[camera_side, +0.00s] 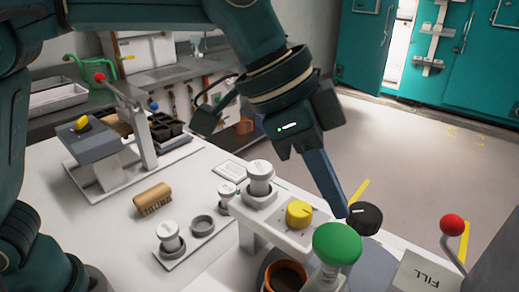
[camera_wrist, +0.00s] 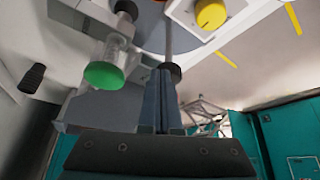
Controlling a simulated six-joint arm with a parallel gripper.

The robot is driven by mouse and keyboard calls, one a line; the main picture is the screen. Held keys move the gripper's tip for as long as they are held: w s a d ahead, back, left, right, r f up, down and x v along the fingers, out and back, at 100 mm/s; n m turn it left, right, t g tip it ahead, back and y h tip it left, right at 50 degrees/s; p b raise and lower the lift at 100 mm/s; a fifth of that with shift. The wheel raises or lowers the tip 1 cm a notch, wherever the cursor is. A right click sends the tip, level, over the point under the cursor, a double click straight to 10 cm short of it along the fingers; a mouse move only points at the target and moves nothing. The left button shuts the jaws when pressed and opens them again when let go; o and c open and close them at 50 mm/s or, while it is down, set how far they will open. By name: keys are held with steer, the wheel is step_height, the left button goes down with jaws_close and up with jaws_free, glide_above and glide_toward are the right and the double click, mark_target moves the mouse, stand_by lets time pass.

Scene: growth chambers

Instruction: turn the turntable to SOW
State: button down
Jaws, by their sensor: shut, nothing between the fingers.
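The turntable (camera_side: 376,262) appears as a grey-blue disc at the lower right of the side view, partly hidden by the green knob and the station. It also shows in the wrist view (camera_wrist: 152,38). A black knob (camera_side: 365,217) stands on a rod; in the wrist view the knob (camera_wrist: 172,70) is at my fingertips. My gripper (camera_side: 341,212) is shut and empty, pointing down just left of the black knob. I cannot tell whether they touch. A FILL label (camera_side: 428,277) is at the lower right. No SOW label is readable.
A large green knob (camera_side: 337,243) and a yellow dial (camera_side: 299,214) stand close to my gripper. A brown pot (camera_side: 287,277) sits low in front. A red-balled lever (camera_side: 452,225) is at the right. A brush (camera_side: 153,199) lies on the bench.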

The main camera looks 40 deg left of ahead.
steer(key=shift+f, duration=0.9)
steer(key=shift+w+d, duration=0.2)
steer(key=shift+w, duration=0.05)
steer(key=shift+w+a, duration=0.3)
steer(key=shift+a, duration=0.05)
stand_by(0.4)
steer(key=shift+w+a, duration=0.2)
steer(key=shift+w, duration=0.1)
steer(key=shift+w+a, duration=0.1)
steer(key=shift+w, duration=0.4)
steer(key=shift+a, duration=0.15)
steer(key=shift+s+a, duration=0.1)
steer(key=shift+a, duration=0.15)
step_height(320, 180, up, 6)
stand_by(0.4)
